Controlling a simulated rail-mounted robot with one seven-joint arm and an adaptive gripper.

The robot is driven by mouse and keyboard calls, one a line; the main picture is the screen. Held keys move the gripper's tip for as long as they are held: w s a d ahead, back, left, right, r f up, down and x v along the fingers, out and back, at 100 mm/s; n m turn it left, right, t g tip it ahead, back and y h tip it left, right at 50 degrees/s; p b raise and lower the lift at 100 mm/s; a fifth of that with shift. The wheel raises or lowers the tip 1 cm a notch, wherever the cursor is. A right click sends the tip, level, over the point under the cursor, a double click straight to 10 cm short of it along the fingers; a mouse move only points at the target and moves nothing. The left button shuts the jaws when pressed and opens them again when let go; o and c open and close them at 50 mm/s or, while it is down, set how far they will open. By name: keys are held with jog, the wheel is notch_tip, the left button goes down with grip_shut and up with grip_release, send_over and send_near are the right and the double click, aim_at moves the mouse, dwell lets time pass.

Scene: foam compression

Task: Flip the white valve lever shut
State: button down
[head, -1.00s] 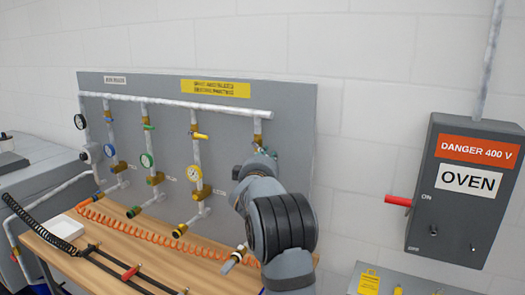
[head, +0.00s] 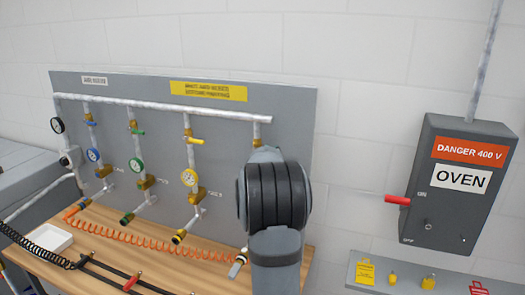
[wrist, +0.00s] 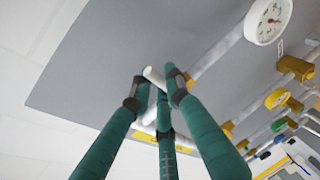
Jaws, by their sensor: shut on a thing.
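The white valve lever (wrist: 152,75) shows in the wrist view as a short pale piece between my fingertips. In the head view my wrist and forearm cover the gripper and the lever. How far the lever is turned cannot be told.
Other drops with blue, green and yellow (head: 194,141) valve levers and gauges stand to the left. An orange coiled hose (head: 140,243) lies on the wooden bench (head: 215,262). The oven switch box (head: 463,190), with a red handle (head: 397,200), hangs at the right.

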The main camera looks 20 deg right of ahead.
dwell(0.3)
jog(key=c, duration=1.7)
grip_release()
jog(key=shift+o, duration=0.3)
jog(key=v, duration=1.2)
